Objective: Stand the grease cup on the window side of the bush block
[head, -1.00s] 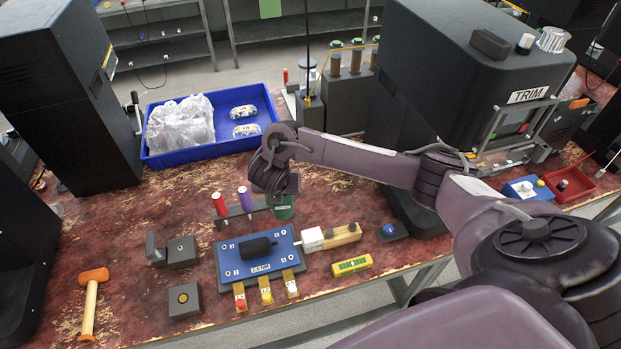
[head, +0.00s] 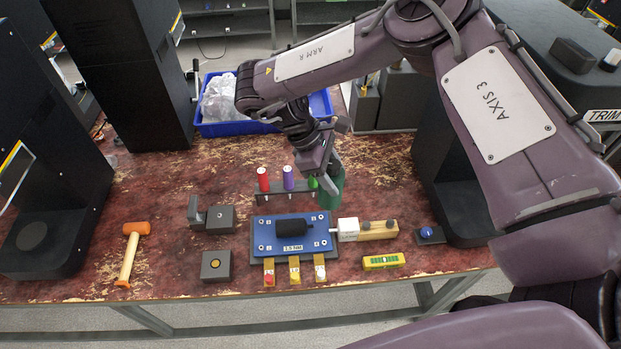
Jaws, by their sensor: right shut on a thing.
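The green grease cup (head: 337,187) is upright at the right end of the tool rack. My right gripper (head: 327,188) reaches down from above and is shut on the cup, hiding part of its left side and top. I cannot tell whether the cup still touches the table. The bush block, a dark square block with a brass-coloured ring on top (head: 215,264), lies at the front left of the blue plate, well away from the cup. My left gripper is not in view.
A rack holds red, purple (head: 289,178) and green handles. A blue plate (head: 268,243) with a black roller stands centrally. A dark angled block (head: 220,218) sits behind the bush block. An orange mallet (head: 130,250) lies left. Bare table lies between the mallet and bush block.

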